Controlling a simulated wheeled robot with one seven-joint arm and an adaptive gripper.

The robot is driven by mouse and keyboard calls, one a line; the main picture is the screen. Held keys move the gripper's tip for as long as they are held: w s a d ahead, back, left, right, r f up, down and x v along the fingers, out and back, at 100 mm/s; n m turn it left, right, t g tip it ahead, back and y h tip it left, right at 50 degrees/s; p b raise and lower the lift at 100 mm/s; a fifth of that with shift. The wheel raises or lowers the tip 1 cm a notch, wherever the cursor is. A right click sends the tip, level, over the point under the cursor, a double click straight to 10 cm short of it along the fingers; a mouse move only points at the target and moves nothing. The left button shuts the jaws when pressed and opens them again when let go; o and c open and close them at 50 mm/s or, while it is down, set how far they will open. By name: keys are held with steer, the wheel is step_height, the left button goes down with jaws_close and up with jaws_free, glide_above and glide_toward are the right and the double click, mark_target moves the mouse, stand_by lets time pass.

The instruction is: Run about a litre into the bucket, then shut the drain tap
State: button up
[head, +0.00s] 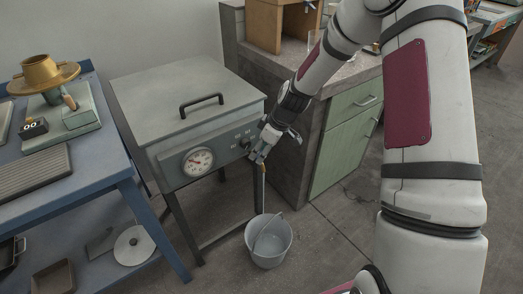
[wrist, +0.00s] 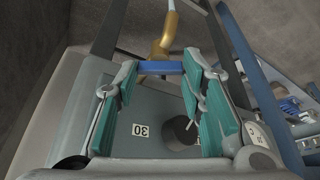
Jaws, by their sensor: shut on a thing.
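My gripper (head: 258,154) is at the front right of a grey lidded tank (head: 180,90). In the wrist view its teal fingers (wrist: 160,72) are shut on the blue tap lever (wrist: 160,67), which lies across between the fingertips. The brass drain tap (wrist: 164,43) shows just beyond the lever, and its spout shows below my gripper in the head view (head: 263,168). A thin pale stream (head: 262,195) runs from the spout down to the bucket. The grey bucket (head: 268,250) stands upright on the floor under the tap. Its liquid level is hard to tell.
The tank front has a round dial (head: 198,162) and a dark knob beside number marks. A blue workbench (head: 100,165) stands close on the left. A concrete bench with green drawers (head: 345,145) stands behind on the right. Floor around the bucket is clear.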

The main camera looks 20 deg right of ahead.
steer(key=m+h, duration=0.1)
steer(key=m, duration=0.2)
steer(key=m+t, duration=0.1)
steer(key=m, duration=0.2)
steer(key=shift+s+a+h, duration=0.15)
steer(key=shift+a+h, duration=0.05)
steer(key=shift+h, duration=0.2)
stand_by(0.3)
steer(key=o, duration=0.9)
steer(key=shift+c, duration=0.2)
steer(key=v, duration=1.2)
steer(key=shift+s, duration=0.2)
steer(key=shift+f, duration=0.1)
